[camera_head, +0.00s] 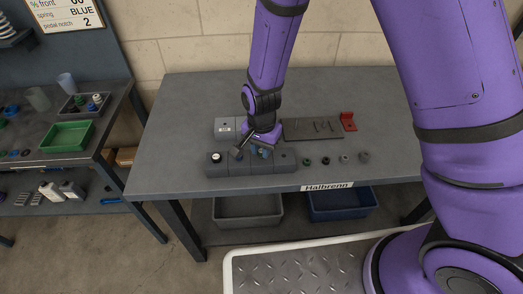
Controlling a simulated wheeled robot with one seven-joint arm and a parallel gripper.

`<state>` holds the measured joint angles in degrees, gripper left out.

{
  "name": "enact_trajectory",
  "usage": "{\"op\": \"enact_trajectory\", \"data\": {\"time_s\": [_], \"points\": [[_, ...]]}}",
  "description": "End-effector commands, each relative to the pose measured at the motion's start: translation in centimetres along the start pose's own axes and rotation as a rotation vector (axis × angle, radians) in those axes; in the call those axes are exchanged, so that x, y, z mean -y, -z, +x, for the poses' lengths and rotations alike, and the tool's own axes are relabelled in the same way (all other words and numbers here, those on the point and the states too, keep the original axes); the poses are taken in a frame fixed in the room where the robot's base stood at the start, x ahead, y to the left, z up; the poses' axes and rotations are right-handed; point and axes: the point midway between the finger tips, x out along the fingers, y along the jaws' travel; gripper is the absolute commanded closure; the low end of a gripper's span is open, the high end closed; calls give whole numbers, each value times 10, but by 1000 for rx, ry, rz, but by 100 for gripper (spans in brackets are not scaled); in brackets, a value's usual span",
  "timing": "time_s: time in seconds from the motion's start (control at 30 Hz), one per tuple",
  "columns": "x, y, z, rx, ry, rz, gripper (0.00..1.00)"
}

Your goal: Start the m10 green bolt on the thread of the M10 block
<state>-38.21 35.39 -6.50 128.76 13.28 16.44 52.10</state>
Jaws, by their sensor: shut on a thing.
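My gripper (253,152) is low over the row of grey blocks (236,169) near the table's front edge. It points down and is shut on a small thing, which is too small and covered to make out. I cannot tell the green bolt apart in this view. I cannot tell which block in the row is the M10 block, nor whether the held thing touches a block. A white-topped round part (216,157) sits on the left end of the row.
A labelled grey block (225,127) stands behind the row. Several small round parts (326,160) lie right of it. A dark plate (312,135) and a red bracket (348,121) lie further back. The table (175,130) is clear at left. A green tray (68,136) is on the left bench.

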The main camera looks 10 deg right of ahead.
Motion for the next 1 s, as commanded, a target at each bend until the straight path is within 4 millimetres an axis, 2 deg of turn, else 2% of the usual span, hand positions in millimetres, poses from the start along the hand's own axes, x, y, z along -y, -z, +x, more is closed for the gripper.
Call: {"op": "enact_trajectory", "data": {"time_s": [0.6,1.0], "points": [[0,0,-36,0,1,-1,100],[0,0,-38,1,0,0,100]]}}
